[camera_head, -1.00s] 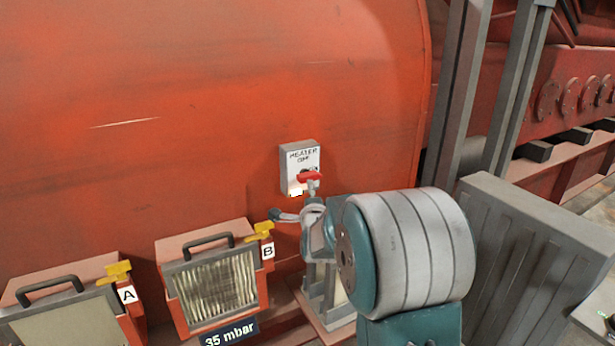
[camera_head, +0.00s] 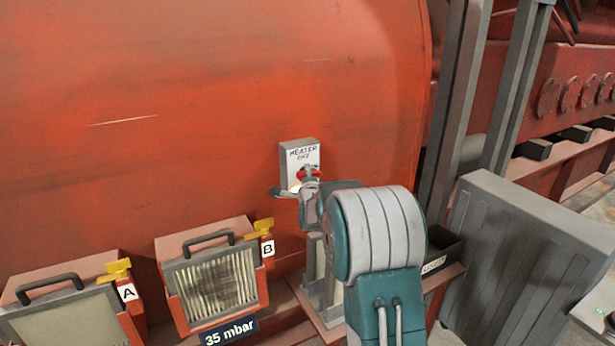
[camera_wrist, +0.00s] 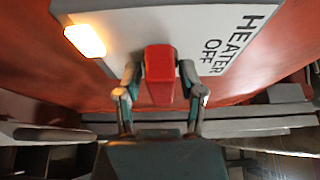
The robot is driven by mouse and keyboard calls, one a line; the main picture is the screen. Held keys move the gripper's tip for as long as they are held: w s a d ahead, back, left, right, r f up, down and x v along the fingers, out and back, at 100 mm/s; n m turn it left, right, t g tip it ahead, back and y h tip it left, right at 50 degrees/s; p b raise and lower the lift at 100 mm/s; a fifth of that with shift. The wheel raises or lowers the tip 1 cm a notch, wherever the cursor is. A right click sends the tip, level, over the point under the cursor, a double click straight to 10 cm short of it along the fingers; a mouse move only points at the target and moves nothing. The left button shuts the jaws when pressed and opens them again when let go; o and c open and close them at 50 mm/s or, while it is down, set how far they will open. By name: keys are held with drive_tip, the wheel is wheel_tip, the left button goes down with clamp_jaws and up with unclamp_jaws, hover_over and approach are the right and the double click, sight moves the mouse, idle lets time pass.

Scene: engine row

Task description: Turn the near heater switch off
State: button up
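The heater switch box (camera_head: 290,158) is a grey-white box labelled "HEATER OFF" on the red engine wall. In the wrist view its label plate (camera_wrist: 190,30) shows the words sideways. A lamp (camera_wrist: 86,40) on the plate glows warm. My gripper (camera_wrist: 160,72) has one finger on each side of the handle, with a narrow gap seeming to show on both sides. In the head view my gripper (camera_head: 306,180) covers most of the handle.
Filter boxes A (camera_head: 75,320) and B (camera_head: 215,285) with yellow levers stand on the left, a "35 mbar" display (camera_head: 230,331) below B. A dark open bin (camera_head: 440,250) sits behind my arm. A grey ribbed panel (camera_head: 525,260) and grey posts (camera_head: 455,110) stand on the right.

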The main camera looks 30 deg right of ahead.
clamp_jaws()
drive_tip(key=shift+f+n, duration=0.15)
drive_tip(key=shift+n, duration=0.15)
drive_tip(key=n+t, duration=0.1)
drive_tip(key=n, duration=0.1)
drive_tip(key=shift+d+n, duration=0.1)
drive_tip(key=shift+n, duration=0.2)
drive_tip(key=n+t, duration=0.1)
drive_tip(key=n, duration=0.1)
drive_tip(key=n+t, duration=0.1)
drive_tip(key=n, duration=0.2)
drive_tip(key=shift+f+y, duration=0.1)
drive_tip(key=shift+y, duration=0.2)
drive_tip(key=n+t+y, duration=0.1)
drive_tip(key=n, duration=0.2)
drive_tip(key=n+t+y, duration=0.1)
drive_tip(key=n+y, duration=0.1)
drive_tip(key=n, duration=0.2)
drive_tip(key=shift+n+t+y, duration=0.15)
drive_tip(key=shift+n+y, duration=0.75)
drive_tip(key=shift+n, duration=0.85)
drive_tip(key=shift+n+t+y, duration=0.15)
drive_tip(key=shift+n+y, duration=0.75)
drive_tip(key=shift+n, duration=0.85)
